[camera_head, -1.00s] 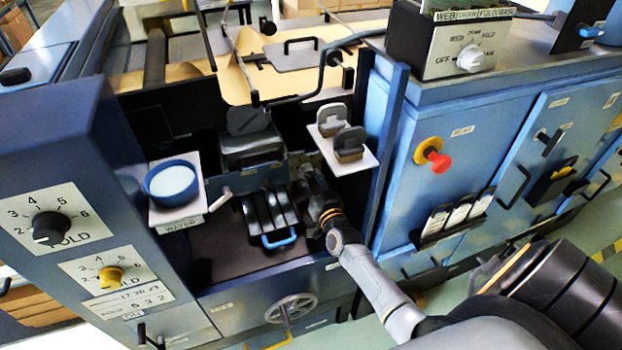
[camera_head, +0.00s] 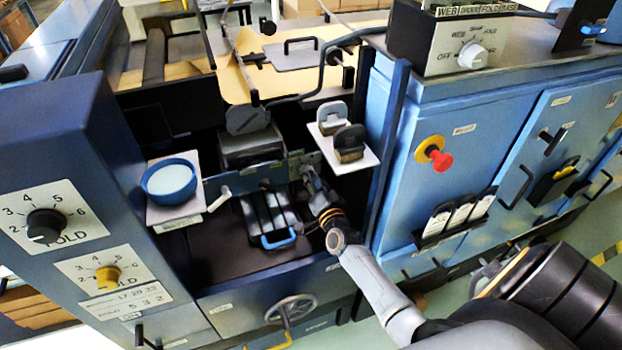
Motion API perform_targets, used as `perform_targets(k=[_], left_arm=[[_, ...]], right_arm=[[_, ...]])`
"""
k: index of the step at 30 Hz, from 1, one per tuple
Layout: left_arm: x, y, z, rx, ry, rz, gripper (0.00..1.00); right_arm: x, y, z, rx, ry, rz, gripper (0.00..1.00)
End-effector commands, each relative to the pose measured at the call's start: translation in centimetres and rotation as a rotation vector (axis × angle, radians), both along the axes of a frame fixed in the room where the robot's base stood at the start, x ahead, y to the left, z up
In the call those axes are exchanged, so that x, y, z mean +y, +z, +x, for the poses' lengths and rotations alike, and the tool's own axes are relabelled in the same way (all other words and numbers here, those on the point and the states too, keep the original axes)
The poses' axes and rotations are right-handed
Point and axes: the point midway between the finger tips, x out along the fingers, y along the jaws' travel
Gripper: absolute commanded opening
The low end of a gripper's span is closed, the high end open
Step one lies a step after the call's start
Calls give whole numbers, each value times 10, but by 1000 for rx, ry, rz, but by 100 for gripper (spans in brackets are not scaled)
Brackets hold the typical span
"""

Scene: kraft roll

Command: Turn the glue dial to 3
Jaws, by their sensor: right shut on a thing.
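My right gripper (camera_head: 312,178) is in the machine's middle bay, far right of both dials. It is shut on a small grey part at the right end of the metal crossbar (camera_head: 250,178); the fingers partly hide this part. My left gripper is not in view.
A blue round cup (camera_head: 170,182) stands on a ledge between the dials and the bay. A handwheel (camera_head: 291,309) is below. A red button (camera_head: 440,160) and a selector box (camera_head: 465,50) are at the right.

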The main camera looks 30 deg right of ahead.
Motion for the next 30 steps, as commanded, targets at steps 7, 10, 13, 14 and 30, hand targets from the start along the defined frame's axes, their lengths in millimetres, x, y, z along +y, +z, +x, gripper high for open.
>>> perform_targets(k=[7,10,13,14,30], left_arm=[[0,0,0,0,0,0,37],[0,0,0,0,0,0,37],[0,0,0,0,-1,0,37],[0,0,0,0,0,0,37],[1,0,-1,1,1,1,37]], right_arm=[[0,-1,0,-2,0,15,1],[0,-1,0,-2,0,15,1],[0,-1,0,-2,0,14,1],[0,-1,0,-2,0,14,1],[2,-1,-8,-1,1,14,55]])
